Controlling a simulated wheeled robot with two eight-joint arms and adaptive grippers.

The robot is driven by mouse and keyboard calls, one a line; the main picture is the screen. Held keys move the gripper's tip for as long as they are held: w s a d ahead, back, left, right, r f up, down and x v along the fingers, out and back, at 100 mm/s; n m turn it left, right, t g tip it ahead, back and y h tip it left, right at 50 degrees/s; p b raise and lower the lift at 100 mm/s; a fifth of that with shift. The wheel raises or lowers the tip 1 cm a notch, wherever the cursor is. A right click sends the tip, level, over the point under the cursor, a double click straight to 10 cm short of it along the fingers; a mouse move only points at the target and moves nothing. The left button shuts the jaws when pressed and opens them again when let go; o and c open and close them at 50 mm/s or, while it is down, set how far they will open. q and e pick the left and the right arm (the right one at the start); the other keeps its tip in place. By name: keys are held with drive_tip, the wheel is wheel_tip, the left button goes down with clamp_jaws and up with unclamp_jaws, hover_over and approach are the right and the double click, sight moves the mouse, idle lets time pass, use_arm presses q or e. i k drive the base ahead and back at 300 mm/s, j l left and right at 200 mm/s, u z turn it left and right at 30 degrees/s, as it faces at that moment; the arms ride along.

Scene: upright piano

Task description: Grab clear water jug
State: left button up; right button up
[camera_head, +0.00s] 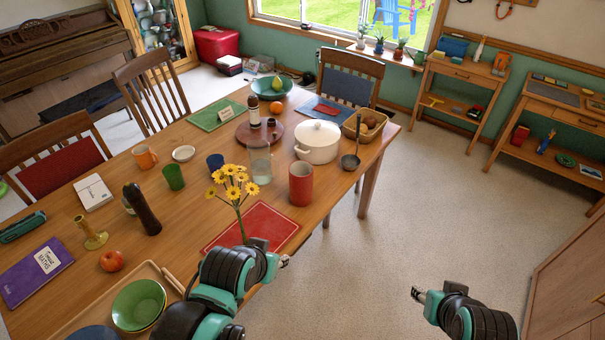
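The clear water jug (259,164) stands upright near the middle of the wooden table, with a pale band of liquid low in it. Yellow flowers stand just in front of it to the left. My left gripper (284,261) is over the table's near right edge, in front of the jug and well apart from it; its fingers are too small to judge. My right gripper (417,294) is out over the floor, right of the table, far from the jug. Its fingers are also too small to judge.
A white pot (317,143) and a red cylinder (301,184) stand right of the jug. The yellow flowers (233,184) rise between it and my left arm. A red mat (252,228) lies in front. A ladle (351,160) stands near the right edge. Floor on the right is clear.

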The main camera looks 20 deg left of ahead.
sight(260, 156)
drive_tip(key=u, duration=0.35)
drive_tip(key=i+l+u, duration=0.15)
drive_tip(key=u, duration=0.2)
drive_tip(key=i+l+u, duration=0.2)
drive_tip(key=u, duration=0.15)
drive_tip(key=i+l+u, duration=0.15)
drive_tip(key=u, duration=0.2)
drive_tip(key=i+l, duration=0.15)
drive_tip(key=l, duration=0.25)
drive_tip(key=i+l+u, duration=0.15)
drive_tip(key=l, duration=0.25)
drive_tip(key=i+l, duration=0.1)
drive_tip(key=l, duration=0.3)
drive_tip(key=i+l+u, duration=0.1)
drive_tip(key=l, duration=0.3)
drive_tip(key=i+l, duration=0.15)
drive_tip(key=l, duration=0.25)
drive_tip(key=u, duration=0.05)
